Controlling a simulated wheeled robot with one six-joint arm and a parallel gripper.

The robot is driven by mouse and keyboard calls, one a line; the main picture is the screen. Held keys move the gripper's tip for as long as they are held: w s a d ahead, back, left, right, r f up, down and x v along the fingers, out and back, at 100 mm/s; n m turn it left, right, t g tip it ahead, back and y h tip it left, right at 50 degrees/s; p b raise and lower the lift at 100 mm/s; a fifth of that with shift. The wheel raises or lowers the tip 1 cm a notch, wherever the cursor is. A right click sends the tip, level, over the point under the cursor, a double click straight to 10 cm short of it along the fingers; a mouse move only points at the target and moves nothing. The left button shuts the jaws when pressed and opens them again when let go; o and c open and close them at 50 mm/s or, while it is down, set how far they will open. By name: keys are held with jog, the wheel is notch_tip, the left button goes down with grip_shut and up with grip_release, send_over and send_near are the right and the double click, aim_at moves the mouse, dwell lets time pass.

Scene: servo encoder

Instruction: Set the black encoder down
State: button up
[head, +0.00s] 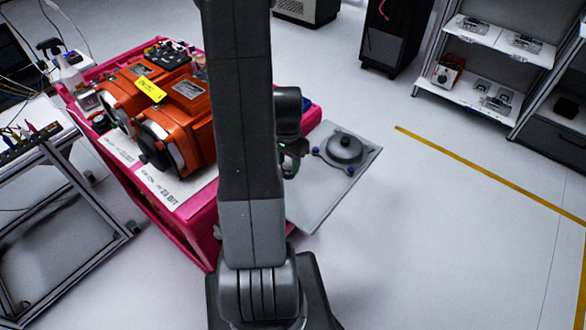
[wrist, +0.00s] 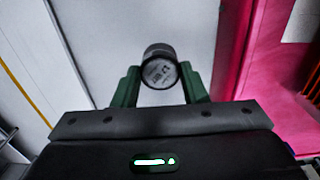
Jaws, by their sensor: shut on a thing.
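In the wrist view my gripper (wrist: 160,88) is shut on the black encoder (wrist: 160,53), a short dark cylinder with a pale printed label on the face toward the camera. The green fingers hold it from both sides. A light grey plate lies below it, but the gap between them cannot be told. In the head view my gripper (head: 291,160) shows only in part beside my arm, next to the grey plate (head: 312,207). The encoder is hard to make out there, as my arm and gripper hide that area.
A pink cart (head: 190,236) carries orange servo motors (head: 188,112) and a white labelled sheet. On the grey plate stands a dark round fixture (head: 344,149) with blue knobs. A bench (head: 62,215) is at left and shelves (head: 500,50) at upper right. The floor at right is clear.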

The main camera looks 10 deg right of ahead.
aim_at(288, 173)
jog(key=shift+f+p, duration=0.35)
jog(key=shift+f, duration=2.3)
jog(key=o, duration=1)
jog(key=shift+c, duration=0.2)
notch_tip(288, 173, up, 12)
jog(key=shift+r+b, duration=0.1)
jog(key=shift+b, duration=0.4)
